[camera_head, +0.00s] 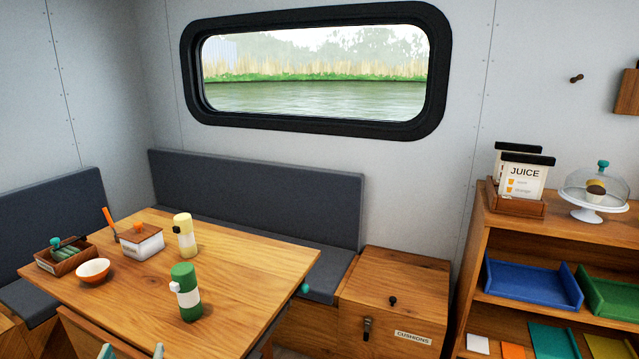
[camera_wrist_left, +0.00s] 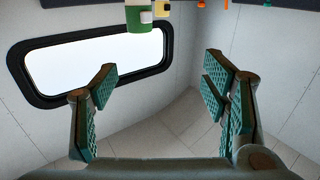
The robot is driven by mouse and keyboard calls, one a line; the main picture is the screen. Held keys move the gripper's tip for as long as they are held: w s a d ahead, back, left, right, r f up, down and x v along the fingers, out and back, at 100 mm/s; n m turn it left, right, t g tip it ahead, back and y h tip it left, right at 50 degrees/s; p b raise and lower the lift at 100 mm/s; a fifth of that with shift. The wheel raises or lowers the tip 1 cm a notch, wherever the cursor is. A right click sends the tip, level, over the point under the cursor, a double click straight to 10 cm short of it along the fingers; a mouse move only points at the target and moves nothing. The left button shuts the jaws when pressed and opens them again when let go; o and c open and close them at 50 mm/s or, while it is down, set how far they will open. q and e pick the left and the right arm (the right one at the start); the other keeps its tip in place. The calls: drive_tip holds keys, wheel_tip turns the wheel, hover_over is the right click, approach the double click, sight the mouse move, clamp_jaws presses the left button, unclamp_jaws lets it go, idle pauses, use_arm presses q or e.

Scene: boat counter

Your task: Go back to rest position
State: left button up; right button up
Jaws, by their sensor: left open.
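My left gripper (camera_head: 132,351) shows only as two teal fingertips at the bottom edge of the head view, in front of the table's near side. In the left wrist view the gripper (camera_wrist_left: 158,85) has its teal ridged fingers spread wide, with nothing between them. It is open and empty. My right gripper is not in either view.
A cushions locker (camera_head: 395,295) and shelf unit (camera_head: 520,223) stand to the right.

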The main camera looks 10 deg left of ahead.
use_arm(q)
drive_tip(key=s+a+f+m+g+h+p, duration=0.1)
drive_tip(key=s+f+m+g, duration=0.2)
drive_tip(key=f, duration=0.7)
drive_tip(key=s+a+f+m+g+p, duration=0.15)
drive_tip(key=s+f, duration=0.25)
drive_tip(key=f, duration=0.5)
drive_tip(key=s+a+f+m+g+h, duration=0.15)
drive_tip(key=s+f+g, duration=0.25)
drive_tip(key=f, duration=0.6)
drive_tip(key=s+d+f+g+p, duration=0.2)
drive_tip(key=s+d+f+g, duration=0.25)
drive_tip(key=s+f, duration=0.8)
drive_tip(key=s+d+f+n+g+h+p, duration=0.1)
drive_tip(key=s+d+n+g+h+p, duration=0.1)
drive_tip(key=s+d, duration=1)
drive_tip(key=s+p, duration=0.1)
drive_tip(key=s, duration=0.3)
drive_tip(key=shift+f+g, duration=0.35)
drive_tip(key=shift+g, duration=0.05)
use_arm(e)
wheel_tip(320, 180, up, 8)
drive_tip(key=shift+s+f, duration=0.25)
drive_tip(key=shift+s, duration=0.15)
